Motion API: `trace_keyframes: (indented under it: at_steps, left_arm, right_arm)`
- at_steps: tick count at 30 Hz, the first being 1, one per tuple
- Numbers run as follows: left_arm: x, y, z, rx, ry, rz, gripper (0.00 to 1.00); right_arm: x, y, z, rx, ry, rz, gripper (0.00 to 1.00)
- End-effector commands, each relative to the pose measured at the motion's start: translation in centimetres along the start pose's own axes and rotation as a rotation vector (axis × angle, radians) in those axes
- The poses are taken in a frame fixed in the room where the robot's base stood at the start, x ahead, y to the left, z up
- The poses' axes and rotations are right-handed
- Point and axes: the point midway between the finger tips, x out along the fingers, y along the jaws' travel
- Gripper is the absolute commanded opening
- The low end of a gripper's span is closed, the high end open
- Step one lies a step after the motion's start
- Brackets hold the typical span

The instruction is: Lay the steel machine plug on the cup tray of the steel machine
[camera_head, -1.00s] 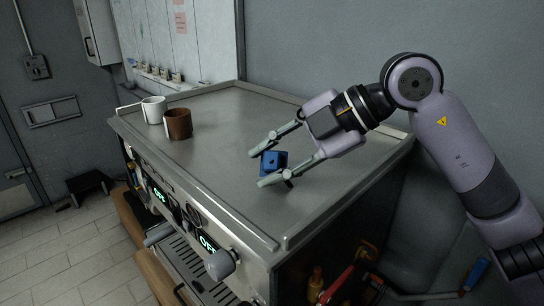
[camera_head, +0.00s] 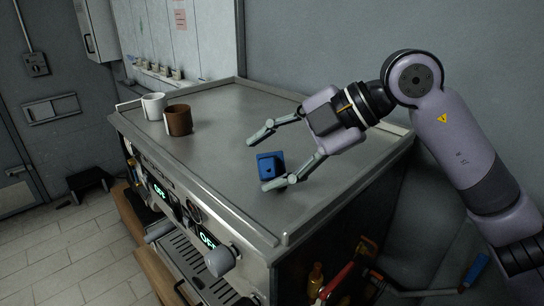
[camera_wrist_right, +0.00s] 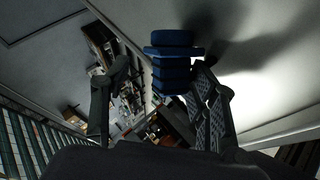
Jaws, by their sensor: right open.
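The steel machine plug is a blue stepped piece (camera_head: 270,166) on the steel cup tray (camera_head: 222,118), the flat top of the steel machine. It appears to rest on the tray near the front right edge. My right gripper (camera_head: 258,164) is open, its fingers spread on either side of the plug. The plug is close to the lower finger and clear of the upper one; whether it touches the lower finger I cannot tell. In the right wrist view the plug (camera_wrist_right: 172,66) shows close to the right-hand finger. My left gripper is not in view.
A white mug (camera_head: 153,106) and a brown mug (camera_head: 178,121) stand at the tray's left end. A raised rim (camera_head: 200,186) runs along the tray's front edge. The middle and back of the tray are clear. A grey wall (camera_head: 330,45) rises behind.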

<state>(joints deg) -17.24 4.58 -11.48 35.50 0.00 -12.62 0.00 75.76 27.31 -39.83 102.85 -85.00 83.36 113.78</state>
Motion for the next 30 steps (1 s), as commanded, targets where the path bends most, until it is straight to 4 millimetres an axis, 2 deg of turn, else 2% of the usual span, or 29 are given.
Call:
trace_keyframes:
  at_steps: [5,8,11,21,25,30]
  left_arm:
    - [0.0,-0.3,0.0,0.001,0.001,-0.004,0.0]
    - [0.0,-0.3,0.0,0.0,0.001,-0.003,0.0]
    - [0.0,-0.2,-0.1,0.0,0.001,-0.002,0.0]
    - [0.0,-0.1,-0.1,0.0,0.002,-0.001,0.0]
    - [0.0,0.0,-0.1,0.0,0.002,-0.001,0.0]
    - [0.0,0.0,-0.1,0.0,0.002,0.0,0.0]
  right_arm:
    - [-0.1,-0.1,0.0,0.001,-0.001,-0.002,0.55]
    - [-0.8,0.0,0.1,0.001,-0.002,-0.001,0.55]
    - [-2.3,0.0,0.1,0.001,-0.004,0.001,0.55]
    - [-9.4,0.0,0.1,0.001,-0.003,0.002,0.55]
    - [-11.1,0.0,0.0,0.0,-0.002,0.001,0.55]
    - [-12.0,0.0,0.0,0.0,0.0,0.0,0.55]
